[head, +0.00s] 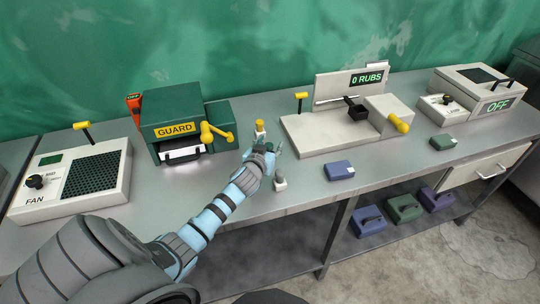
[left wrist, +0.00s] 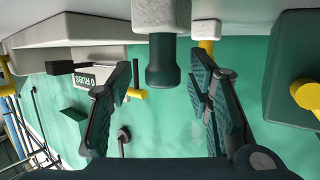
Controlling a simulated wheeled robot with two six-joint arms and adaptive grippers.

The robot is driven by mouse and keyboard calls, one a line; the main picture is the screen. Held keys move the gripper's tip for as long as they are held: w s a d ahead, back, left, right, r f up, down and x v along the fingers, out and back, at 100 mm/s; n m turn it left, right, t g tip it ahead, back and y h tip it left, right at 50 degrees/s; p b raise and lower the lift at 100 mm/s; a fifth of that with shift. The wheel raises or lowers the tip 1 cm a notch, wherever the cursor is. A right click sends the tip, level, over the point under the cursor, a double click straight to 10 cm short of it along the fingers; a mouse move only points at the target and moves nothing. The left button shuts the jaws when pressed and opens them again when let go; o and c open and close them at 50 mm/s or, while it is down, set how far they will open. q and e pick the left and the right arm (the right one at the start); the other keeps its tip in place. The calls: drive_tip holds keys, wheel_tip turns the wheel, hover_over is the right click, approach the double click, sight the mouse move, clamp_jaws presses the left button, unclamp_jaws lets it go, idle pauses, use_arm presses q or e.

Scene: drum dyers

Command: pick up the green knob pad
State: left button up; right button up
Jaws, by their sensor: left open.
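The green knob pad (left wrist: 164,60) shows in the left wrist view, which is upside down. It has a dark green knob and a pale block-shaped pad resting on the counter. My left gripper (left wrist: 163,100) is open, with one finger to each side of the knob and visible gaps between. My right gripper is not in view.
A yellow-knobbed pad (head: 259,128) stands just behind, and a grey-knobbed one (head: 280,184) in front. The green guard machine (head: 178,122) with a yellow crank is to the left; the rub tester (head: 345,125) is to the right. A blue box (head: 339,170) lies near the front edge.

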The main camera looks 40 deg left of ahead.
use_arm(q)
drive_tip(key=shift+w+a+f, duration=0.15)
drive_tip(key=shift+w, duration=0.15)
drive_tip(key=shift+s, duration=0.2)
drive_tip(key=shift+c, duration=0.2)
drive_tip(key=shift+r, duration=0.2)
drive_tip(key=c, duration=0.3)
clamp_jaws()
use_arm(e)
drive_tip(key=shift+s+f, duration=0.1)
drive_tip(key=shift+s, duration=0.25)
